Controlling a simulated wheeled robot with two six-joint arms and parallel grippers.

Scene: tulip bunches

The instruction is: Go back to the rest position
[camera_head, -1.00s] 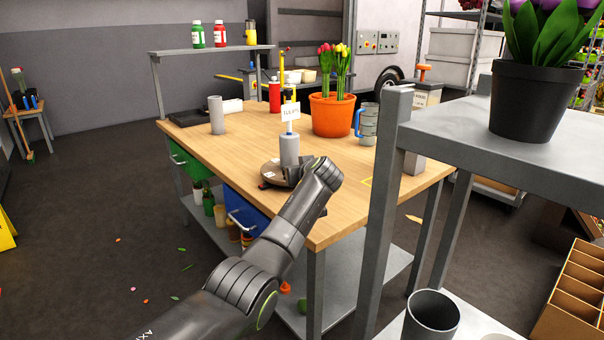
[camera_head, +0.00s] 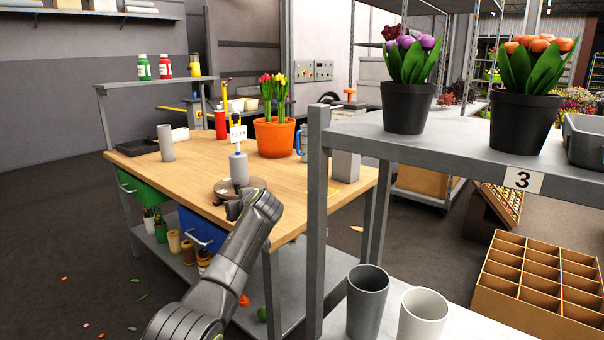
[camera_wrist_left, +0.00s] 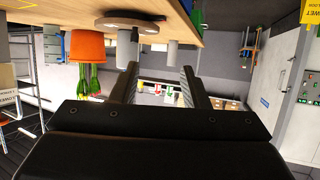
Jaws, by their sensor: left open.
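My left arm reaches in from the bottom of the head view, and its gripper (camera_head: 236,206) is at the near edge of the wooden workbench (camera_head: 215,150), mostly hidden behind the wrist. In the left wrist view, which is upside down, its two fingers (camera_wrist_left: 157,82) stand wide apart with nothing between them. An orange pot of red and yellow tulips (camera_head: 275,135) stands on the bench; it also shows in the left wrist view (camera_wrist_left: 87,48). A grey cylinder with a label sign (camera_head: 239,168) stands on a round disc just beyond the gripper. My right gripper is out of view.
A grey shelf (camera_head: 440,150) marked 3 stands close at the right, with potted purple tulips (camera_head: 408,105) and orange tulips (camera_head: 523,120). A cardboard compartment box (camera_head: 535,290) is beyond. Open floor lies left of the bench.

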